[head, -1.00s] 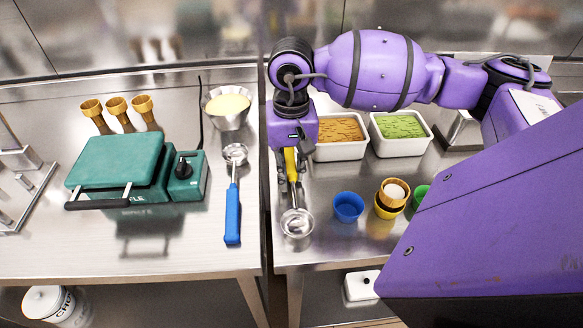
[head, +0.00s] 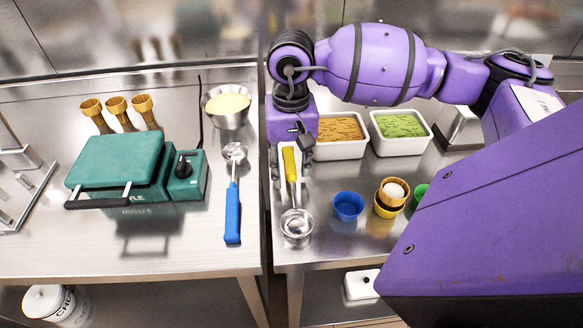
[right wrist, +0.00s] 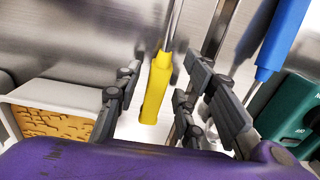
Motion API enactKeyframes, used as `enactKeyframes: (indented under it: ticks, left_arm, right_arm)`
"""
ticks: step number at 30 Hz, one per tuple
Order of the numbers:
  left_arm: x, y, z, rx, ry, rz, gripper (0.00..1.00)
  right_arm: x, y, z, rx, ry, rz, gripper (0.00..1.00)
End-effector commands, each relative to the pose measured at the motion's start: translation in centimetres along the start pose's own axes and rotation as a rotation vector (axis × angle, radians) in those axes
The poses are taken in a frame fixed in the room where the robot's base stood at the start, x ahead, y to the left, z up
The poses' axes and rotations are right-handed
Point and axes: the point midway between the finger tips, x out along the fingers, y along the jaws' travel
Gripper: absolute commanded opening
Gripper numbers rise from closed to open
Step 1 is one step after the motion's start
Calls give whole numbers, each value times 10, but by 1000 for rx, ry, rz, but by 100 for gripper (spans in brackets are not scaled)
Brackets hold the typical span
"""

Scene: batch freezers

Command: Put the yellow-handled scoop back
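The yellow-handled scoop (head: 290,164) lies on the right steel counter near its left edge, its round metal bowl (head: 297,224) toward the front. My right gripper (head: 290,156) is open around the yellow handle, with a finger on each side. In the right wrist view the yellow handle (right wrist: 156,92) sits between the spread fingers, with clear gaps on both sides. My left gripper is not in view.
Tubs of brown (head: 340,128) and green (head: 401,126) ice cream stand behind. On the left counter lie a blue-handled scoop (head: 232,212) and a green waffle iron (head: 118,162).

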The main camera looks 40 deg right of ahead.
Motion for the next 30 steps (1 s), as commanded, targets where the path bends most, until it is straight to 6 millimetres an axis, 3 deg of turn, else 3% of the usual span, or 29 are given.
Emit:
enactKeyframes:
  ticks: [9, 15, 21, 30]
  left_arm:
    - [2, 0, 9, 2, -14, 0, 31]
    - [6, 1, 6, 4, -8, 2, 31]
    - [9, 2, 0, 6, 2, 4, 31]
    - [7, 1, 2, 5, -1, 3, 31]
  right_arm:
    - [-67, 0, -1, 0, 3, 0, 37]
    - [-98, 0, -1, 0, 1, 1, 37]
    - [-109, 0, 0, 0, -1, 2, 37]
    - [-110, 0, 0, 0, -1, 2, 37]
